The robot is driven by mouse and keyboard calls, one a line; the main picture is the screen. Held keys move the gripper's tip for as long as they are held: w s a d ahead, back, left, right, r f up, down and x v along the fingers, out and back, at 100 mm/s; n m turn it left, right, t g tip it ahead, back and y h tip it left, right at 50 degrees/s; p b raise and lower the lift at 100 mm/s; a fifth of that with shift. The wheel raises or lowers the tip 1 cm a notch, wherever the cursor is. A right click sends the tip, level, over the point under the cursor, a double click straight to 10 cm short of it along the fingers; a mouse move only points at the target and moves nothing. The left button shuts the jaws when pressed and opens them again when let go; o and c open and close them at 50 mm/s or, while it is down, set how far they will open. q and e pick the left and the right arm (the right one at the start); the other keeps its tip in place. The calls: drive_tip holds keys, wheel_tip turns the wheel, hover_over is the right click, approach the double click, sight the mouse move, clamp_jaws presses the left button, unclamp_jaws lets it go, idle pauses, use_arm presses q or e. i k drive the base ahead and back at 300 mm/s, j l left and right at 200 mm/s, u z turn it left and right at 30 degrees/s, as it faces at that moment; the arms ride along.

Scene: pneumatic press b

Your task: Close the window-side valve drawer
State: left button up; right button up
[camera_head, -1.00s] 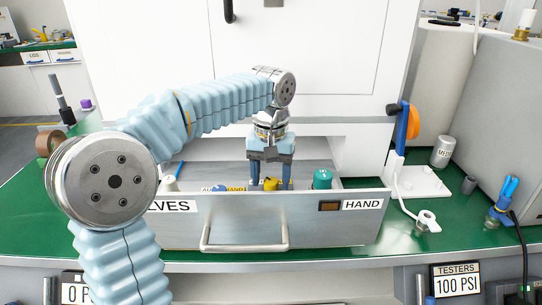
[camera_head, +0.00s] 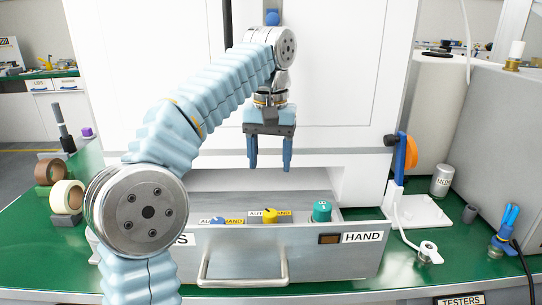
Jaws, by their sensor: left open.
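The valve drawer (camera_head: 310,262) is pulled out from under the white press cabinet, with a bar handle (camera_head: 243,278) on its grey front and a HAND label at its right. Inside it are a yellow knob (camera_head: 270,216), a blue knob (camera_head: 217,221) and a green knob (camera_head: 321,211). My left gripper (camera_head: 269,168) is open and empty, fingers pointing down, above the back part of the drawer and apart from the knobs. My left arm hides the drawer front's left end. My right gripper is not in view.
The white cabinet (camera_head: 340,80) rises behind the drawer. On the green bench, tape rolls (camera_head: 67,197) stand at the left. An orange-and-blue piece (camera_head: 409,154), a grey cylinder (camera_head: 442,181) and blue-handled pliers (camera_head: 507,222) are at the right.

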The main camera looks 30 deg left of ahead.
sight(245, 252)
drive_tip(key=k+l, duration=0.8)
drive_tip(key=k, duration=0.05)
